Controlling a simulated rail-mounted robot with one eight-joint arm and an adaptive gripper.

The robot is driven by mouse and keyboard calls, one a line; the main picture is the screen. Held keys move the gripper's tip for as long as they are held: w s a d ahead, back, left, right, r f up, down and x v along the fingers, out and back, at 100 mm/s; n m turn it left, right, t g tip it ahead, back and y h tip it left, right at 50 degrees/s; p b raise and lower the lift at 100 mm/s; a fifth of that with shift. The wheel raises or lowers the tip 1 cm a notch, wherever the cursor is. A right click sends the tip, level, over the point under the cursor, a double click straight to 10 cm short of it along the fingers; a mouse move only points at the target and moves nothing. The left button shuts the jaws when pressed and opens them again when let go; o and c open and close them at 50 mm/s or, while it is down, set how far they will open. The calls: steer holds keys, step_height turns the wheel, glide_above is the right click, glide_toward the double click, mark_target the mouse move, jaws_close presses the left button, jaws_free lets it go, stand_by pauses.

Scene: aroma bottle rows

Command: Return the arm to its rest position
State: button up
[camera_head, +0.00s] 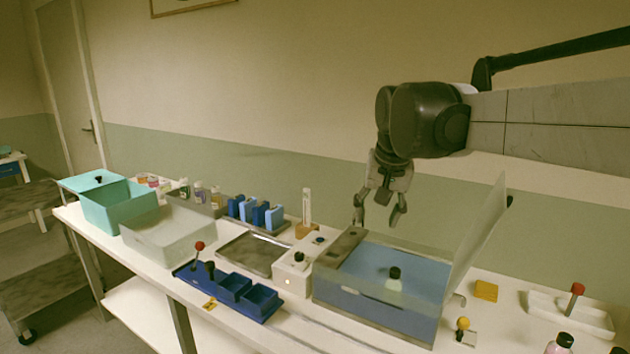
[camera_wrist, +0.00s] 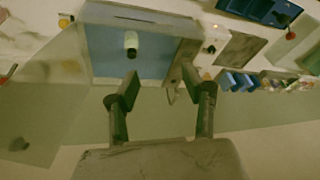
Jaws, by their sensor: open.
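My gripper (camera_head: 379,216) hangs over the back of the table, above and behind a clear box with a blue floor (camera_head: 345,293). Its two fingers are spread, and nothing is between them. In the wrist view my gripper (camera_wrist: 163,90) is also open, with the box beyond the fingertips. A small bottle with a black cap (camera_head: 394,282) stands inside the box; the bottle also shows in the wrist view (camera_wrist: 131,44). The box's clear lid (camera_head: 477,235) is raised on its right side.
A white device (camera_head: 293,273) stands left of the box. Further left are a blue tray (camera_head: 228,291), a metal tray (camera_head: 253,253), blue racks and a teal bin (camera_head: 112,208). A yellow block (camera_head: 486,290), a white tray (camera_head: 570,313) and a pink bottle (camera_head: 560,345) are at right. The wall is behind.

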steer(key=s+d+f+t, duration=0.1)
steer(key=s+f, duration=0.3)
steer(key=s, duration=0.4)
steer(key=s+d+f+n+t, duration=0.1)
steer(key=s+d+f, duration=0.2)
steer(key=s, duration=0.5)
steer(key=s+d+f+t, duration=0.1)
steer(key=s+d+f, duration=0.2)
steer(key=s+f, duration=0.3)
steer(key=s, duration=0.3)
steer(key=shift+n, duration=0.3)
